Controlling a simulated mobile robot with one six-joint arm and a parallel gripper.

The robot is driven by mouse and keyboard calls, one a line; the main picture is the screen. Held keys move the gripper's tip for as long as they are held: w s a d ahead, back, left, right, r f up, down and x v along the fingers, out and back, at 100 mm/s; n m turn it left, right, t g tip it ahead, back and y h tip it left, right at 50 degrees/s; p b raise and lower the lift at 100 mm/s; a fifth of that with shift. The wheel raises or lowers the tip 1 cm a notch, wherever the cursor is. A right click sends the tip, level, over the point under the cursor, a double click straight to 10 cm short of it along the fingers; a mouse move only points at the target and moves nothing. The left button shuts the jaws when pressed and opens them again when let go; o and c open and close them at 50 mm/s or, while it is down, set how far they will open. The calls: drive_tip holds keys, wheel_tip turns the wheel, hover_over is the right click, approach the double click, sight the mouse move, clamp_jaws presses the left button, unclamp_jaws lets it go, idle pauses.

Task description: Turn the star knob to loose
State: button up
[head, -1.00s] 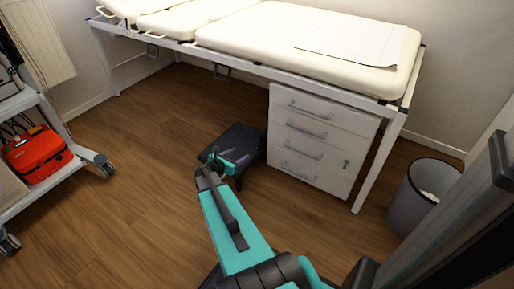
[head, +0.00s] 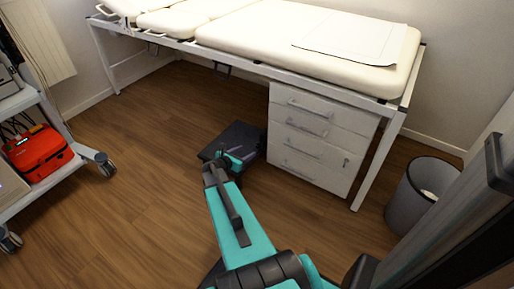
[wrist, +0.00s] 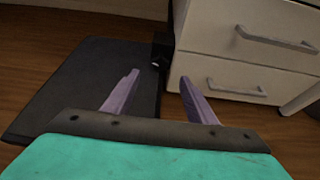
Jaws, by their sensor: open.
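No star knob can be made out in either view. My gripper (wrist: 159,79) is open in the wrist view, with its two purple fingers apart and nothing between them. A dark flat step or platform (wrist: 75,85) lies below and to the left of the fingers. A small black block with a light spot (wrist: 162,50) stands at the drawer unit's left edge, just beyond the fingertips; its kind is unclear. In the head view my gripper (head: 224,166) is small and dark, above the near part of the dark platform (head: 240,138).
A white drawer unit (head: 318,145) stands right of the platform, under a cream examination couch (head: 270,38). A grey bin (head: 415,200) stands at the right. A cart with a red case (head: 38,150) is at the left. The wooden floor between is clear.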

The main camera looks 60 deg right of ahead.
sight(258, 145)
drive_tip(key=b+x, duration=0.3)
drive_tip(key=x, duration=0.8)
drive_tip(key=shift+d+b, duration=0.35)
drive_tip(key=shift+d, duration=0.05)
drive_tip(key=c, duration=1.1)
drive_tip(key=shift+o, duration=0.2)
drive_tip(key=shift+p, duration=0.85)
drive_tip(key=n+g+p, duration=0.1)
drive_tip(key=p, duration=0.4)
drive_tip(key=shift+w+n, duration=0.15)
drive_tip(key=shift+n, duration=0.15)
drive_tip(key=shift+f+n+g+p, duration=0.1)
drive_tip(key=shift+n+g+p, duration=0.2)
drive_tip(key=shift+p, duration=0.55)
drive_tip(key=o, duration=1.1)
drive_tip(key=shift+c, duration=0.2)
